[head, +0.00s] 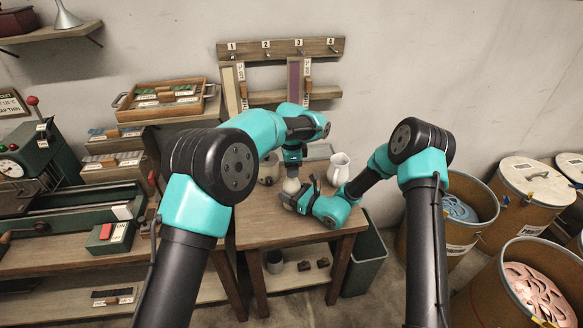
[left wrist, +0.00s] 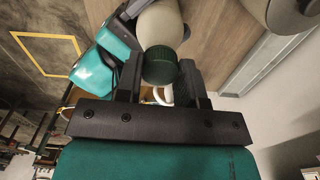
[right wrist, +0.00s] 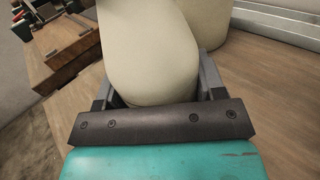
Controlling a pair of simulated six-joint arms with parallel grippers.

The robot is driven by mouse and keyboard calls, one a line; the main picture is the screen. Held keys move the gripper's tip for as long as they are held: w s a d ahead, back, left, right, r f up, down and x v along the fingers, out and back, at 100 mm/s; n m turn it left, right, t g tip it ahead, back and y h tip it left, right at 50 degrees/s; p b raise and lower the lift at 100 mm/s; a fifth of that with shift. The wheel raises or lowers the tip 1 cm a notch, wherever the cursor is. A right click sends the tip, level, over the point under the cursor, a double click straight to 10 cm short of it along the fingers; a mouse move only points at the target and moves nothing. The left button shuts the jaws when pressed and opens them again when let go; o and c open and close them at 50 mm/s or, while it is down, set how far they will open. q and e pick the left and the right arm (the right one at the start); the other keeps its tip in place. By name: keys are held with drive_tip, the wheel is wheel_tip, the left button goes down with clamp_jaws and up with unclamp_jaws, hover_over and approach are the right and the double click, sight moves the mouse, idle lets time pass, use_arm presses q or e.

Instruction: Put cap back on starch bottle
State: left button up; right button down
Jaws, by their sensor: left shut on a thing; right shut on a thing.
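The dark green ribbed cap shows in the left wrist view (left wrist: 160,66), at the bottle's neck end. My left gripper (left wrist: 160,80) is shut on the cap, with a finger on each side. In the head view the left gripper comes down from above the bottle. Whether the cap is seated on the neck I cannot tell.
A white jug (head: 338,170) stands behind the bottle at right. A beige pot (head: 268,172) stands at left rear. The front of the wooden table (head: 270,232) is clear. A green bin (head: 366,258) stands beside it, and large drums (head: 535,185) are at right.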

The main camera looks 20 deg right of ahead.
use_arm(q)
drive_tip(key=o, duration=1.1)
wheel_tip(320, 180, up, 12)
use_arm(e)
drive_tip(key=shift+c, duration=0.7)
unclamp_jaws()
drive_tip(key=shift+d, duration=0.1)
